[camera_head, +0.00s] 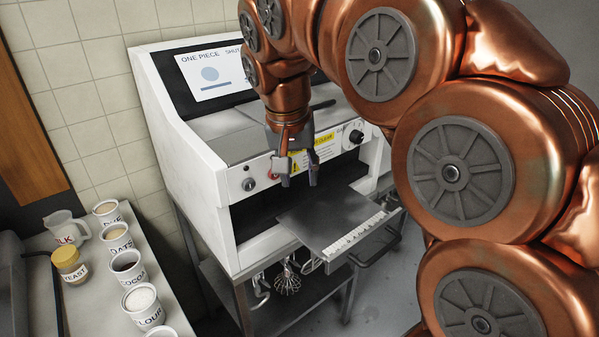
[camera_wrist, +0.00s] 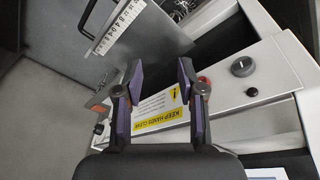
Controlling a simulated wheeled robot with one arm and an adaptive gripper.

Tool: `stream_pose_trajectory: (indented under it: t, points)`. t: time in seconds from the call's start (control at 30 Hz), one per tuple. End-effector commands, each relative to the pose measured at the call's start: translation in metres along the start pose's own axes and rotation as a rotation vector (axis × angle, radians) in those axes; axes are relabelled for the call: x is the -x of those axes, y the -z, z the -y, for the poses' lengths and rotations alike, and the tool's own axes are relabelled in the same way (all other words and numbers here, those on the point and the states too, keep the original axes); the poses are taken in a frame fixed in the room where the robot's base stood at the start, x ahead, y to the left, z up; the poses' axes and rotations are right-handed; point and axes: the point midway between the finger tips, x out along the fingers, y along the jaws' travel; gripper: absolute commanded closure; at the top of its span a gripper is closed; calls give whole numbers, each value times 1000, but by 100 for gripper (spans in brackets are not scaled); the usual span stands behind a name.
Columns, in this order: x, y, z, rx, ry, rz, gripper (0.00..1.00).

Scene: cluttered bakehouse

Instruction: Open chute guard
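A white machine (camera_head: 189,150) stands against the tiled wall. Its front panel has a knob, a red button and a yellow "KEEP HANDS CLEAR" label (camera_wrist: 160,105). A grey lid-like plate (camera_head: 238,133) lies on its top, and a flat grey plate (camera_head: 318,212) with a ruler strip sticks out from the dark opening below the panel. No part is marked as the chute guard, so I cannot tell which it is. My gripper (camera_head: 298,178) hangs pointing down in front of the panel. In the wrist view its fingers (camera_wrist: 159,68) are apart, with nothing visible between them.
At lower left, a counter holds a yeast jar (camera_head: 69,264), a milk jug (camera_head: 66,228) and several labelled tubs (camera_head: 140,302). A whisk (camera_head: 287,279) hangs beneath the machine. A screen (camera_head: 213,72) stands at its back. Open floor shows at lower middle.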

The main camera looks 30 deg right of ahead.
Motion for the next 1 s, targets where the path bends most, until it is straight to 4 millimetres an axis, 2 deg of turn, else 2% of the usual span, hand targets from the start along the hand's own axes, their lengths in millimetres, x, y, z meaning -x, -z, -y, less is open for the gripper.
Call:
stream_pose_trajectory:
  t: [0.43, 0.57, 0.67, 0.77, 1.0]
  points:
    - [0, 0, 0, -1, 0, -1, 61]
    - [-3, -6, 0, 21, 1, 7, 61]
    - [-12, -24, 1, 78, 4, 29, 61]
    - [-28, -52, 1, 165, 9, 64, 61]
    - [-70, -131, -6, 377, 36, 169, 61]
